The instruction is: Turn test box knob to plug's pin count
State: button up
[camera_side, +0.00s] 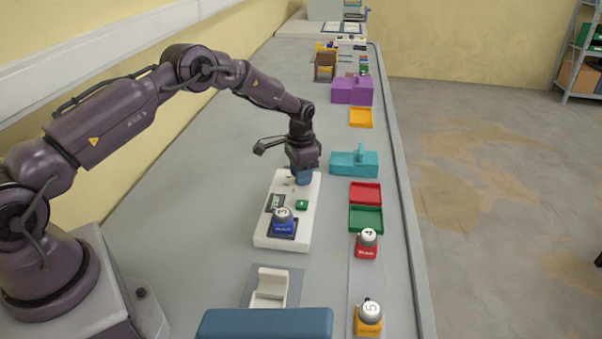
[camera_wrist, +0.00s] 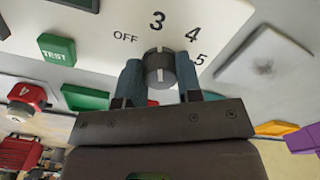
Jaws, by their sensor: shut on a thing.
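The white test box (camera_side: 264,232) lies on the bench with a blue plug (camera_side: 283,222) at its near end. The plug's round grey cap seems to read 3. A green TEST button (camera_wrist: 57,49) and a small display (camera_side: 275,203) are on the box. My gripper (camera_wrist: 160,78) is at the box's far end, its two blue fingers shut on the dark grey knob (camera_wrist: 160,66), one on each side. The dial around the knob reads OFF, 3, 4 and 5. The knob's white line appears to point at the 3. The knob is hidden in the side view.
A red plug (camera_side: 367,246) and a yellow plug (camera_side: 369,316) stand on a strip at the right. The bench left of the box is clear.

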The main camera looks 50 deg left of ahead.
dwell(0.4)
jog(key=o, duration=0.9)
jog(key=shift+o, duration=0.2)
notch_tip(320, 180, up, 13)
